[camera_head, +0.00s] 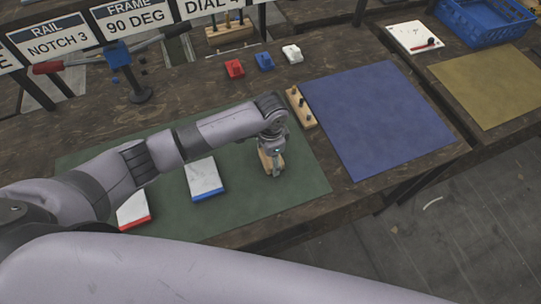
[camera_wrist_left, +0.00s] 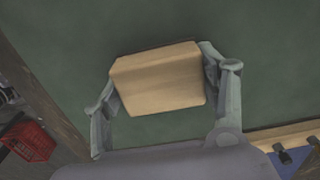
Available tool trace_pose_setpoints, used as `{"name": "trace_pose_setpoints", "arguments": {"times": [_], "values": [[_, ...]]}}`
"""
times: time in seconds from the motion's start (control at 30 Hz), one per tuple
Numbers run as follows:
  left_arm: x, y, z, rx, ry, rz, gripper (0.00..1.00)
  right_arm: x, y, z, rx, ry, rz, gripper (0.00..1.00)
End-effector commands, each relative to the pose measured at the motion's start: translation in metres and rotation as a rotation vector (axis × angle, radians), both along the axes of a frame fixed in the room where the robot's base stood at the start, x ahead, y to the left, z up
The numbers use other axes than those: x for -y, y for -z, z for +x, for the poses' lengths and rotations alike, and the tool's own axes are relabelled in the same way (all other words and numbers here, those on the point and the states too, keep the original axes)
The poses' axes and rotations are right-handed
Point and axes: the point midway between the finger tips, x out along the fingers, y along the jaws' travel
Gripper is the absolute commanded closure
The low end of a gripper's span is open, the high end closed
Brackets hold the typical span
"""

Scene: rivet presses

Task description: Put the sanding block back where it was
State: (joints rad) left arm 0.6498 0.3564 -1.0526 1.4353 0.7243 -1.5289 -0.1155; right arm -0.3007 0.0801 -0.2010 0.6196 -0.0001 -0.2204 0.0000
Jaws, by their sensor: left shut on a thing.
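The sanding block looks like a plain tan wooden block. In the head view it (camera_head: 264,160) shows at the tip of my left gripper (camera_head: 273,165), over the right part of the green mat (camera_head: 300,180). In the left wrist view the sanding block (camera_wrist_left: 158,80) sits between the two fingers of my left gripper (camera_wrist_left: 160,88), slightly tilted in the picture, with green mat behind it. The left gripper is shut on it. I cannot tell whether the block touches the mat. My right gripper is not in view.
White blocks with a blue edge (camera_head: 205,178) and a red edge (camera_head: 133,208) lie on the green mat. A wooden rack with black pegs (camera_head: 301,107) stands between it and the blue mat (camera_head: 380,115). Red (camera_head: 234,69), blue (camera_head: 265,61) and white (camera_head: 292,53) pieces stand behind.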

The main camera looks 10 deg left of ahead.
Motion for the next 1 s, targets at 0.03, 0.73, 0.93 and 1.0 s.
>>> {"name": "trace_pose_setpoints", "arguments": {"times": [0.03,0.73,0.93,1.0], "values": [[0.0,0.0,0.0,0.0,0.0,0.0,0.69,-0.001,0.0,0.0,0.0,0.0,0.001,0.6],[0.0,0.002,0.0,0.0,-0.001,0.0,0.14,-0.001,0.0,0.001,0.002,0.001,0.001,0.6],[0.0,-0.007,0.001,0.001,0.0,0.0,0.14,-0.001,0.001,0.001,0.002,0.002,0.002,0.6],[0.001,-0.017,0.002,0.003,0.001,-0.003,0.14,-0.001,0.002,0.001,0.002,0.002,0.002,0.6]]}}
